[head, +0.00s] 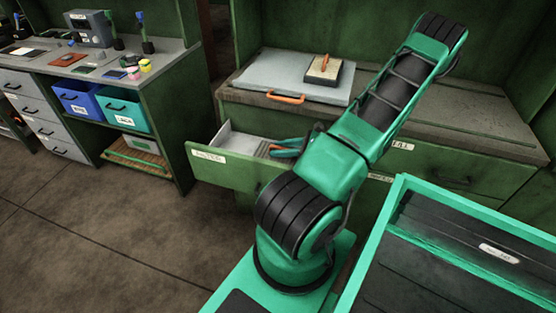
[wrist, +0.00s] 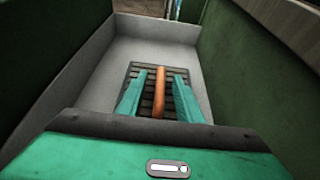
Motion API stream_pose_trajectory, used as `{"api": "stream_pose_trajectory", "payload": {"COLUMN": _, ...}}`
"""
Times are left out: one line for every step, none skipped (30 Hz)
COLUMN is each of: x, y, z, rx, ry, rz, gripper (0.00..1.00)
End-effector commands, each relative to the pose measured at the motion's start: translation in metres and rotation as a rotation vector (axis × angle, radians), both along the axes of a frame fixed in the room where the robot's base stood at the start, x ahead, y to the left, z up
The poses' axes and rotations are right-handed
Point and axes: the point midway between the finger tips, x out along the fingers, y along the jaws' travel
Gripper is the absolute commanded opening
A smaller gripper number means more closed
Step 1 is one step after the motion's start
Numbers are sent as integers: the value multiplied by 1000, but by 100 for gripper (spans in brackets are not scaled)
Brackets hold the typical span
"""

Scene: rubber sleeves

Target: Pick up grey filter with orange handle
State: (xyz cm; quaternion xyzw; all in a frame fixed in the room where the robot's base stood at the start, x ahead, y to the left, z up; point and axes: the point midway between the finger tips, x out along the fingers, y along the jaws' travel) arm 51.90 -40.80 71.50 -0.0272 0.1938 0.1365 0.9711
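The grey filter (wrist: 135,78) is a dark grey slatted rectangle lying in the open drawer (wrist: 98,72). Its orange handle (wrist: 159,92) runs lengthwise along its middle. My gripper (wrist: 158,80) is open, with one teal finger on each side of the handle and a visible gap on both sides. I cannot tell how far the fingertips are above the filter. In the head view my gripper (head: 287,147) reaches down into the green-fronted drawer (head: 225,170), and my arm hides part of it. The fingers cover parts of the filter's sides in the wrist view.
Drawer walls stand close on both sides of my gripper. On the counter above lie a grey panel (head: 258,78) with an orange handle and a dark-framed beige block (head: 318,76) with an orange grip. A workbench with blue bins (head: 78,100) stands at left.

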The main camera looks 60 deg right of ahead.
Motion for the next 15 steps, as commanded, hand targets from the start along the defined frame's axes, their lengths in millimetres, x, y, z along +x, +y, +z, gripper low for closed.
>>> {"api": "stream_pose_trajectory", "payload": {"x": 0, "y": 0, "z": 0, "rx": 0, "ry": 0, "rz": 0, "gripper": 32}}
{"api": "stream_pose_trajectory", "payload": {"x": 0, "y": 0, "z": 0, "rx": 0, "ry": 0, "rz": 0, "gripper": 32}}
{"api": "stream_pose_trajectory", "payload": {"x": 0, "y": 0, "z": 0, "rx": 0, "ry": 0, "rz": 0, "gripper": 32}}
{"api": "stream_pose_trajectory", "payload": {"x": 0, "y": 0, "z": 0, "rx": 0, "ry": 0, "rz": 0, "gripper": 25}}
{"api": "stream_pose_trajectory", "payload": {"x": 0, "y": 0, "z": 0, "rx": 0, "ry": 0, "rz": 0, "gripper": 18}}
{"api": "stream_pose_trajectory", "payload": {"x": 0, "y": 0, "z": 0, "rx": 0, "ry": 0, "rz": 0, "gripper": 8}}
{"api": "stream_pose_trajectory", "payload": {"x": 0, "y": 0, "z": 0, "rx": 0, "ry": 0, "rz": 0, "gripper": 1}}
{"api": "stream_pose_trajectory", "payload": {"x": 0, "y": 0, "z": 0, "rx": 0, "ry": 0, "rz": 0, "gripper": 0}}
{"api": "stream_pose_trajectory", "payload": {"x": 0, "y": 0, "z": 0, "rx": 0, "ry": 0, "rz": 0, "gripper": 0}}
{"api": "stream_pose_trajectory", "payload": {"x": 0, "y": 0, "z": 0, "rx": 0, "ry": 0, "rz": 0, "gripper": 0}}
{"api": "stream_pose_trajectory", "payload": {"x": 0, "y": 0, "z": 0, "rx": 0, "ry": 0, "rz": 0, "gripper": 0}}
{"api": "stream_pose_trajectory", "payload": {"x": 0, "y": 0, "z": 0, "rx": 0, "ry": 0, "rz": 1, "gripper": 0}}
{"api": "stream_pose_trajectory", "payload": {"x": 0, "y": 0, "z": 0, "rx": 0, "ry": 0, "rz": 1, "gripper": 0}}
{"api": "stream_pose_trajectory", "payload": {"x": 0, "y": 0, "z": 0, "rx": 0, "ry": 0, "rz": 1, "gripper": 0}}
{"api": "stream_pose_trajectory", "payload": {"x": 0, "y": 0, "z": 0, "rx": -1, "ry": 0, "rz": 1, "gripper": 0}}
